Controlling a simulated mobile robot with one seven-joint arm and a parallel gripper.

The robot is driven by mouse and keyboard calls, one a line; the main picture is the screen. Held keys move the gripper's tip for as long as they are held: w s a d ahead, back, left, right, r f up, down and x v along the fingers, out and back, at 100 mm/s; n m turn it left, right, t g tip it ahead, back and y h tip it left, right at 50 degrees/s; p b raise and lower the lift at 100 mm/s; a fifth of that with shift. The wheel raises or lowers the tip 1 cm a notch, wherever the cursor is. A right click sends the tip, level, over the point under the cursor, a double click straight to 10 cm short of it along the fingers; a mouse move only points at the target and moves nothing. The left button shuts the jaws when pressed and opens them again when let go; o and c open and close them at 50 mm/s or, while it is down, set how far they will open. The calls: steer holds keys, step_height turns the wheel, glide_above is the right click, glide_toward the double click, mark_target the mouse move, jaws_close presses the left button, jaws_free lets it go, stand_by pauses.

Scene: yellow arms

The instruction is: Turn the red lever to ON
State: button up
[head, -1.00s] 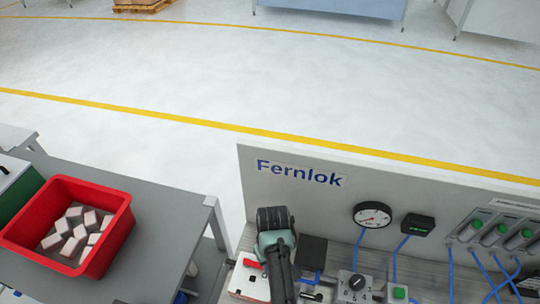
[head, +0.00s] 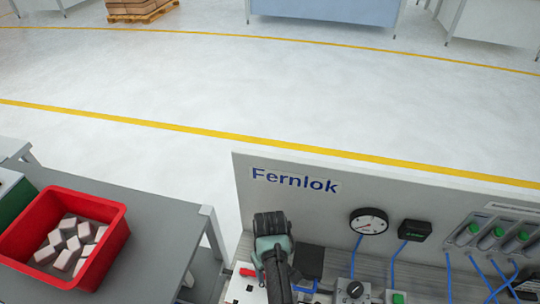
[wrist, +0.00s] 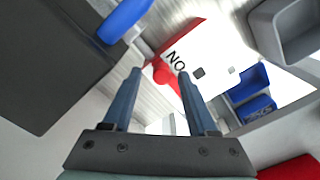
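The red lever (wrist: 163,72) sits at the edge of a white plate (wrist: 205,62) marked "ON" in the wrist view. In the head view the lever (head: 247,272) is a small red piece just left of my arm. My gripper (wrist: 159,74) is open, with its two blue-grey fingers apart. The lever's rounded red part shows between the fingertips. I cannot tell whether either finger touches it. In the head view my arm hides the fingers and part of the plate.
A panel marked "Fernlok" (head: 400,190) stands behind the bench with a round gauge (head: 369,222). A black knob (head: 354,289), a dark box (head: 309,262) and blue tubes are to the right. A red bin (head: 112,236) of pale blocks is on the left table.

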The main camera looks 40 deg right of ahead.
step_height(320, 180, up, 13)
steer(key=b, duration=0.1)
steer(key=shift+b, duration=0.35)
stand_by(0.4)
